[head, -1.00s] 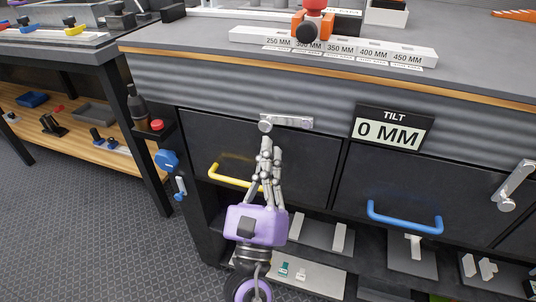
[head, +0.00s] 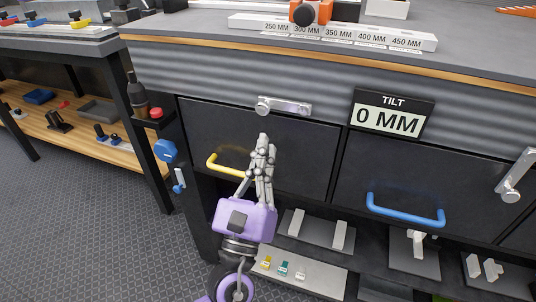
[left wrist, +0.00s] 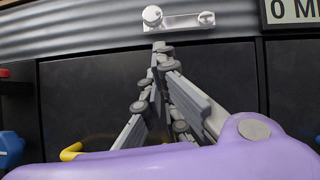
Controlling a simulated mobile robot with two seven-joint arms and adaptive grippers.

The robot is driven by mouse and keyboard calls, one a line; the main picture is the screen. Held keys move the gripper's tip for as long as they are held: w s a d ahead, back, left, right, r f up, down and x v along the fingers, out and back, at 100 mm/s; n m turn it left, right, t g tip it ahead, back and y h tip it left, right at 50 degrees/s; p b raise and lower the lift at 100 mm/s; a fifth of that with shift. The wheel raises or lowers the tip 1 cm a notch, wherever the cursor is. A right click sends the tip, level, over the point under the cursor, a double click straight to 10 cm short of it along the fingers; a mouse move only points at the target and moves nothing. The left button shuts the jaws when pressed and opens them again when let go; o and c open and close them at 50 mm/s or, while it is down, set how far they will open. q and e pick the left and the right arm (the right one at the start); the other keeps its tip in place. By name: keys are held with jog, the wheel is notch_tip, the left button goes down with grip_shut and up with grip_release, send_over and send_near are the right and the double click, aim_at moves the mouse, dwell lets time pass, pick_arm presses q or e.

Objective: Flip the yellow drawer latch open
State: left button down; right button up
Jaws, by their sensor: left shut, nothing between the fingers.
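The drawer with the yellow handle (head: 228,168) is a dark front under the workbench. Its latch (head: 284,106) is a silver bar with a round pivot at its left end, lying about level across the drawer's top edge. My left gripper (head: 263,140) is shut and empty, pointing up in front of this drawer, with its fingertips below the latch and apart from it. In the left wrist view the latch (left wrist: 180,20) shows just beyond the shut fingertips (left wrist: 160,48). The gripper hides the right part of the yellow handle. My right gripper is out of view.
A blue-handled drawer (head: 405,212) is to the right, with a silver latch (head: 517,175) standing diagonally at its right. A tilt sign (head: 392,114) hangs between. An open shelf (head: 320,238) lies below. A bottle (head: 137,95) and red button (head: 156,113) are at left.

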pick_arm(q)
jog(key=v, duration=1)
jog(key=shift+f, duration=0.15)
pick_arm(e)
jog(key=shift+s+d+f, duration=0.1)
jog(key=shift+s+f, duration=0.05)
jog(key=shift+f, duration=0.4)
